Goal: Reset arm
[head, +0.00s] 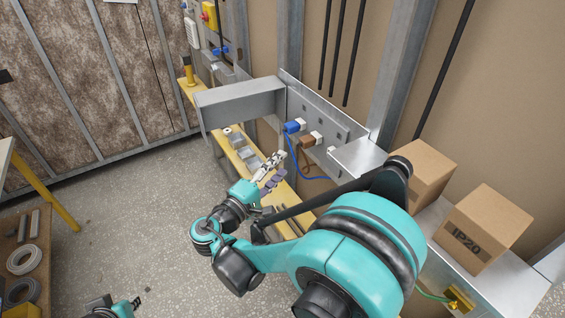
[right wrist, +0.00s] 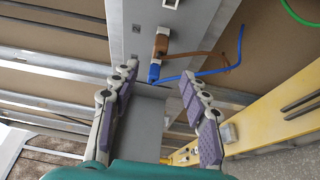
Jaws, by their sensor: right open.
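My right gripper (head: 272,170) reaches over the yellow-edged shelf, in front of the grey metal panel (head: 318,122). In the right wrist view my right gripper (right wrist: 160,72) has its two purple-padded fingers spread apart, with nothing held between them. Beyond the fingers are a blue connector (right wrist: 154,73) and a brown connector (right wrist: 161,44) on the panel. In the head view the blue connector (head: 292,127) and brown connector (head: 307,141) sit on the panel, apart from the gripper. My left gripper (head: 122,304) shows only partly at the bottom edge; its jaw state is unclear.
A grey metal box (head: 240,103) juts out from the panel. Blue and brown wires hang below the connectors. Two cardboard boxes (head: 420,172) (head: 484,228) stand on the metal ledge at right. A shelf with cable coils (head: 22,260) is at left. The floor (head: 130,210) between is clear.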

